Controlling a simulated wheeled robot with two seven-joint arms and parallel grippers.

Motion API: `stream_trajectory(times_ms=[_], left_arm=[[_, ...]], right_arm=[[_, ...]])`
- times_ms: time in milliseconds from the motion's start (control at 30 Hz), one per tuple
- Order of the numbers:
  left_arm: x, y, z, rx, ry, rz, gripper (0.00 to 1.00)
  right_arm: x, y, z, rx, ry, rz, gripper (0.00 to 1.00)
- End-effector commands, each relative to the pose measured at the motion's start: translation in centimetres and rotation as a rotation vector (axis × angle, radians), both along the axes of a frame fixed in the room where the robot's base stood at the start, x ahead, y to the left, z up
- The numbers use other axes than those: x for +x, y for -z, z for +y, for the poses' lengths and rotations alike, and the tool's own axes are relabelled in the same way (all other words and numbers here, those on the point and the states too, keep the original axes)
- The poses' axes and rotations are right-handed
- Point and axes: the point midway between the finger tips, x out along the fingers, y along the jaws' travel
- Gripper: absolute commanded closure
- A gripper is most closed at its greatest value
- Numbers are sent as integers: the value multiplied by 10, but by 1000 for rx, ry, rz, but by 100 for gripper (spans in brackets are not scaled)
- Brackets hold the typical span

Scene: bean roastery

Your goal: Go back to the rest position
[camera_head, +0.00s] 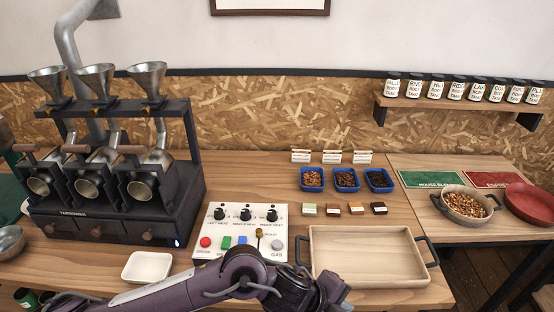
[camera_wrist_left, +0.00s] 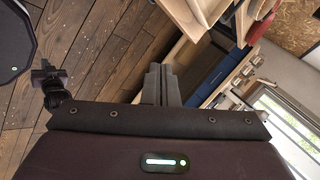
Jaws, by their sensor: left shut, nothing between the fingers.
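My left arm (camera_head: 205,285) comes in from the bottom left of the head view and crosses in front of the control panel (camera_head: 240,228). Its wrist end lies by the front left of the wooden tray (camera_head: 318,250). In the left wrist view my left gripper (camera_wrist_left: 160,72) has its two fingers together with nothing between them. That view points past the table's front towards the wooden floor (camera_wrist_left: 95,45). My right gripper is in neither view.
A roaster (camera_head: 115,170) with three funnels stands at the left, a white dish (camera_head: 147,267) before it. Blue bean trays (camera_head: 345,180) sit behind the tray. A bean-filled pan (camera_head: 465,207) and red plate (camera_head: 530,203) are at the right. Jars (camera_head: 457,90) line the wall shelf.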

Motion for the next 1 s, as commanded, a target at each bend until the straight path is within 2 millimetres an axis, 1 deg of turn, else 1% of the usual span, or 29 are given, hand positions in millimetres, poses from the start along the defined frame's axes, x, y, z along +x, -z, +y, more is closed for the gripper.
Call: stream_trajectory(times_ms=[33,67,100,167,200,267,333,367,400,467,500,567,600,700,800,1000], left_arm=[[-8,-15,-14,-88,-80,28,100],[-8,-25,-18,-132,-135,40,100],[-6,-37,-21,-189,-213,62,100],[-1,-54,-18,-264,-342,99,100],[4,-63,-11,-309,-435,129,100],[13,-73,5,-364,-583,180,100],[23,-77,33,-411,-767,250,100],[26,-76,47,-426,-848,282,100],[29,-73,69,-439,-959,325,100],[30,-65,104,-448,-1128,395,100],[28,-57,129,-446,-1239,440,100],[21,-45,163,-435,-1389,503,100],[14,-37,184,-424,-1478,539,100],[-4,-21,225,-391,-1656,611,100],[-23,-9,257,-358,-1791,665,100],[-61,8,305,-290,-2010,750,100]], right_arm=[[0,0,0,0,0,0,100],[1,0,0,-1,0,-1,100],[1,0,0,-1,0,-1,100],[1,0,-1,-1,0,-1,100],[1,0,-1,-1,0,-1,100],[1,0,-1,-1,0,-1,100],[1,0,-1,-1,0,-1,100],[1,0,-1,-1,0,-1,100],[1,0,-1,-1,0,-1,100],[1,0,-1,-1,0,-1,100],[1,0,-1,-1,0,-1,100],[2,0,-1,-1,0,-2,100],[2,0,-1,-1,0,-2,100],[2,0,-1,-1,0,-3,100],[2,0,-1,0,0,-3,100],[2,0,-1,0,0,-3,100]])
